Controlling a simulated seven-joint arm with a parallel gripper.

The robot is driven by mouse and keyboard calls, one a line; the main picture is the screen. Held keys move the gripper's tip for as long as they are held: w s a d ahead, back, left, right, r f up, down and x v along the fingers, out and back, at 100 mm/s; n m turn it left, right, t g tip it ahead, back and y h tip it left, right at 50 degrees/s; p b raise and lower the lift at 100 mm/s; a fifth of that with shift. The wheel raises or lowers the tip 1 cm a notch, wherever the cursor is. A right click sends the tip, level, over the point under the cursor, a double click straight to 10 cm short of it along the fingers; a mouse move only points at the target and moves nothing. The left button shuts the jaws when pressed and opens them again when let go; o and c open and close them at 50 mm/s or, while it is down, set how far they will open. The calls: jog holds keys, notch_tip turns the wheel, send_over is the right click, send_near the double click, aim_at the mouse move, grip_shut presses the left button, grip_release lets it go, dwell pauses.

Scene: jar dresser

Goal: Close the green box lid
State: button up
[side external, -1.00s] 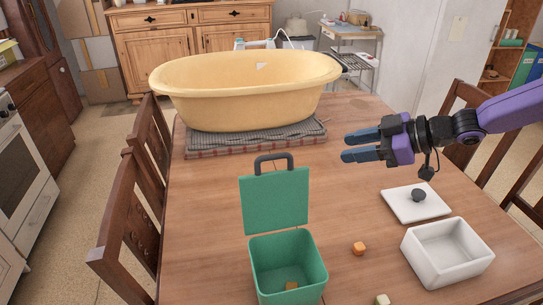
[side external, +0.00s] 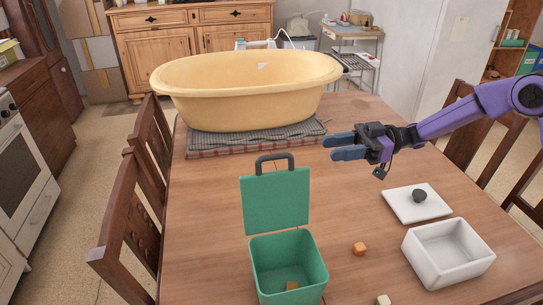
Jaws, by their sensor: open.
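The green box (side external: 288,270) stands on the table near the front, with a small orange-brown cube (side external: 291,285) inside it. Its green lid (side external: 276,202) stands open and upright at the box's back edge, with a dark grey handle (side external: 275,160) on top. My gripper (side external: 335,147) is open and empty. It is above the table, to the right of and behind the lid, with its blue fingers pointing left. It touches nothing.
A white box (side external: 447,252) and its separate white lid (side external: 417,203) with a dark knob lie at the right. An orange cube (side external: 359,249) and a pale cube (side external: 382,299) lie between the boxes. A large yellow tub (side external: 247,95) on a grey mat (side external: 300,136) fills the back.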

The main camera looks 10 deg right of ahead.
aim_at(272, 155)
jog(key=a, duration=1.5)
jog(key=shift+s, duration=0.25)
grip_shut()
